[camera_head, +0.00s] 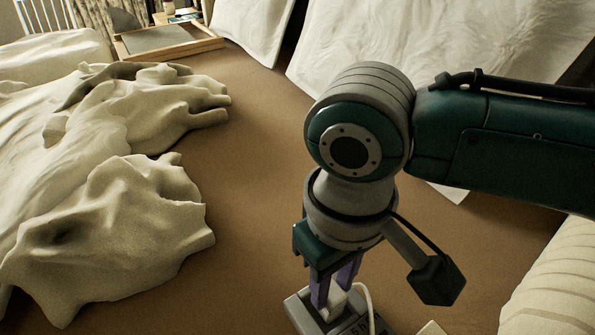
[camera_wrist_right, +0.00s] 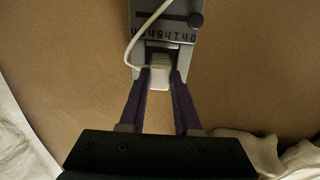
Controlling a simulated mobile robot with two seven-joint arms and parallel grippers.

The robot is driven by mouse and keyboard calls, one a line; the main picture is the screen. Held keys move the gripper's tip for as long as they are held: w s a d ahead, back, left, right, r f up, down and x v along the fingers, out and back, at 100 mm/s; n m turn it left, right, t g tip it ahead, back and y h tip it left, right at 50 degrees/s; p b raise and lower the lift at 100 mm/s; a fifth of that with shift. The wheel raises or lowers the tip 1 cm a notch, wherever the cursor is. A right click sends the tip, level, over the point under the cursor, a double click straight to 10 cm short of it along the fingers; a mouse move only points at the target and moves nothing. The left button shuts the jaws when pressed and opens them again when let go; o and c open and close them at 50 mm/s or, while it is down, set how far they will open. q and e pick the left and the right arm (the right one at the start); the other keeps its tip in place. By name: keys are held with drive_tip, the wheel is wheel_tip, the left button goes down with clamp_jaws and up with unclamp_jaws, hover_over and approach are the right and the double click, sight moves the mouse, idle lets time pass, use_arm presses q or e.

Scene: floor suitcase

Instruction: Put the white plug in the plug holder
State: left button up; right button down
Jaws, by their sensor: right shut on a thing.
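The white plug (camera_wrist_right: 158,76) is between the two purple fingers of my right gripper (camera_wrist_right: 160,82), which is shut on it. In the head view the right gripper (camera_head: 335,285) points down, with a small part of the white plug (camera_head: 338,297) showing between its fingers. The grey plug holder (camera_head: 300,312) lies under the fingertips at the bottom edge, partly cut off. In the wrist view the plug is at the near end of the plug holder (camera_wrist_right: 196,20); I cannot tell whether it is fully seated. My left gripper is not in view.
A white cable (camera_wrist_right: 130,45) curves from the plug over the holder. Rumpled cream bedding (camera_head: 110,230) lies at the left. A wooden tray (camera_head: 165,40) stands at the back. Brown surface between them is clear. A cream cushion (camera_head: 555,285) is at the lower right.

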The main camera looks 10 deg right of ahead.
sight(332, 290)
drive_tip(key=c, duration=0.6)
unclamp_jaws()
drive_tip(key=shift+f, duration=0.1)
wheel_tip(332, 290, up, 12)
drive_tip(key=p, duration=0.5)
drive_tip(key=s+a+t+y, duration=0.1)
drive_tip(key=s+a+y, duration=0.2)
drive_tip(key=s+a, duration=0.15)
drive_tip(key=s+d+t+h, duration=0.1)
drive_tip(key=s+d, duration=0.1)
drive_tip(key=d, duration=0.2)
drive_tip(key=s+d+m+h, duration=0.1)
drive_tip(key=s+d, duration=0.2)
drive_tip(key=d, duration=0.2)
drive_tip(key=s+d+m+t, duration=0.1)
drive_tip(key=s+d, duration=0.1)
drive_tip(key=d, duration=0.3)
drive_tip(key=shift+s+f+t+h, duration=0.3)
drive_tip(key=shift+s+h, duration=0.05)
drive_tip(key=shift+h, duration=0.05)
